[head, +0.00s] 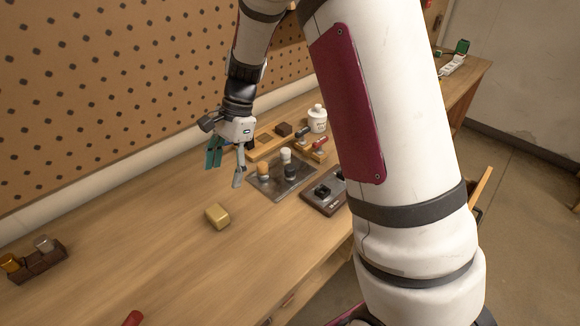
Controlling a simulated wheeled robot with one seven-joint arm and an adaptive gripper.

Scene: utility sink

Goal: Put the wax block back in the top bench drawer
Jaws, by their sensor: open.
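A yellowish block with rounded edges (217,216), which looks like the wax block, lies on the wooden bench top (130,255). My gripper (225,177) is open and empty. It hangs above the bench, behind the block in the picture and apart from it. Part of the bench front (315,275) shows at the lower middle. My arm covers much of the right side, so I cannot tell how the top drawer stands.
A metal tray (262,188) with several small bottles stands right of the block. A dark box (322,197), a white lidded jar (317,119) and wooden pieces are near it. A dark rack (38,262) stands at left. A pegboard (100,90) rises behind. The bench's front left is mostly clear.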

